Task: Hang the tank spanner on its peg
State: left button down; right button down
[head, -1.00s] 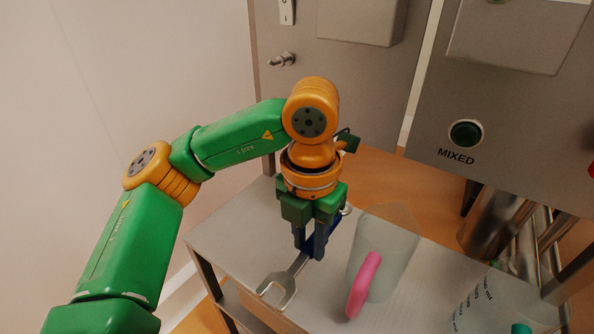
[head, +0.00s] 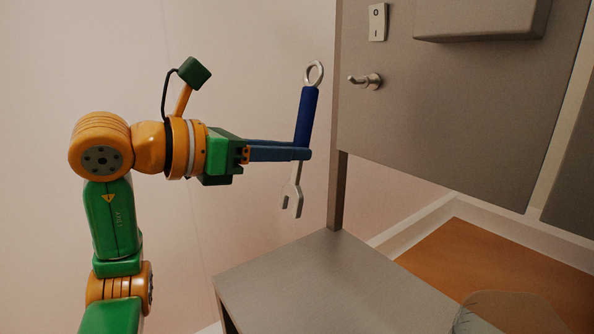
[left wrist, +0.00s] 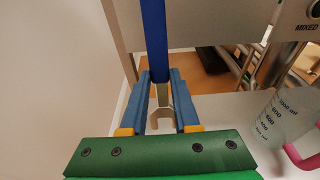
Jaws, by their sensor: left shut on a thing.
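The tank spanner (head: 306,118) has a blue handle, a ring at its top end and an open fork at its bottom end. My left gripper (head: 303,154) is shut on the lower part of its handle and holds it nearly upright, above the table and left of the panel. In the left wrist view the spanner (left wrist: 154,38) stands between the fingers of my left gripper (left wrist: 161,88). The peg (head: 368,81) is a short metal stub on the grey panel, to the right of the ring and apart from it. My right gripper is not in view.

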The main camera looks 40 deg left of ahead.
pick_arm(q)
jog(key=p+x, duration=0.1)
jog(key=x, duration=0.8)
jog(key=shift+p, duration=0.35)
jog(key=shift+w+d+r, duration=0.1)
jog(key=shift+r, duration=0.1)
jog(key=c, duration=0.6)
grip_release()
jog(key=b+v, duration=0.1)
jog(key=v, duration=0.6)
jog(key=shift+b, duration=0.35)
